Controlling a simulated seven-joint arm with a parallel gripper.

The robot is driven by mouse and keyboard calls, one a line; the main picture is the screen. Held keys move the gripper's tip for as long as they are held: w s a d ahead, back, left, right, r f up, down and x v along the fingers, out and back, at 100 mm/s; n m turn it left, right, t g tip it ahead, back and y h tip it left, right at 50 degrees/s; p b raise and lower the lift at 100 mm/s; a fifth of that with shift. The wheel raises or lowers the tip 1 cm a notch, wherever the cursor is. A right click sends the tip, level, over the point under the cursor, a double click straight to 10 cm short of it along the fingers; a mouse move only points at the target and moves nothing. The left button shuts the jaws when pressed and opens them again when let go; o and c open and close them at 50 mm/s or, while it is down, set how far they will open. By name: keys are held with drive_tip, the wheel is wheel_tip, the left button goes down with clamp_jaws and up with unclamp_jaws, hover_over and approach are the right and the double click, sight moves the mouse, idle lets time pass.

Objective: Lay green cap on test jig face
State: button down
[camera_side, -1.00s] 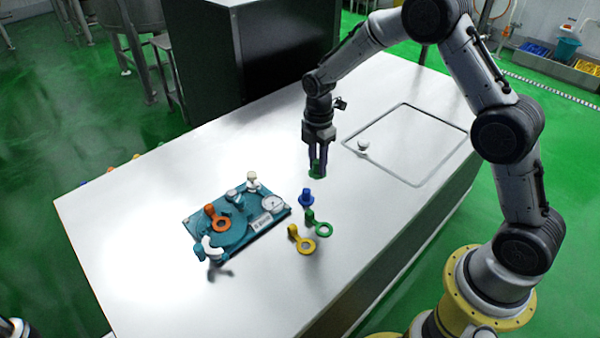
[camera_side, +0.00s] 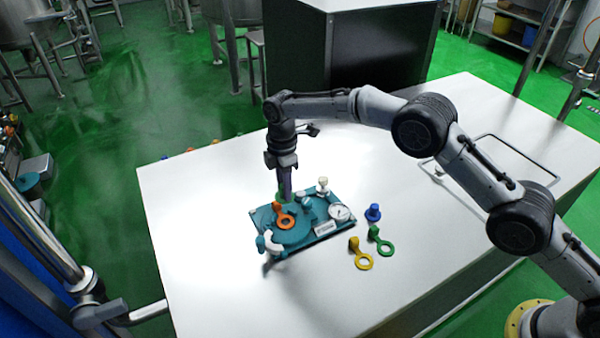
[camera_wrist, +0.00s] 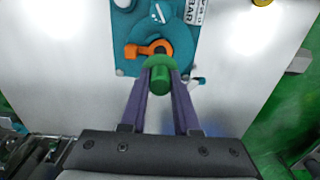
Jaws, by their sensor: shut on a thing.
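My gripper (camera_side: 285,190) is shut on the green cap, which has a round stem and a wider flange, in the wrist view (camera_wrist: 160,78). In the side view, only a bit of green (camera_side: 279,197) shows at the fingertips. The test jig is a teal plate (camera_side: 325,229) with a round disc, a dial and several knobs. In the wrist view, the cap overlaps the near end of the jig (camera_wrist: 184,52), close to the orange tab (camera_wrist: 135,52). Whether they touch, I cannot tell.
A blue cap (camera_side: 373,213), a green ringed tab (camera_side: 381,243) and a yellow ringed tab (camera_side: 361,256) lie right of the jig. A white curved piece (camera_side: 273,240) sits at its left front. The white table (camera_side: 210,215) is clear to the left.

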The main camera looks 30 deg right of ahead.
sight(286, 221)
drive_tip(key=shift+f, duration=4.45)
drive_tip(key=shift+f, duration=0.25)
drive_tip(key=c, duration=0.6)
unclamp_jaws()
drive_tip(key=shift+o, duration=0.2)
wheel_tip(286, 221, up, 14)
drive_tip(key=shift+f, duration=0.1)
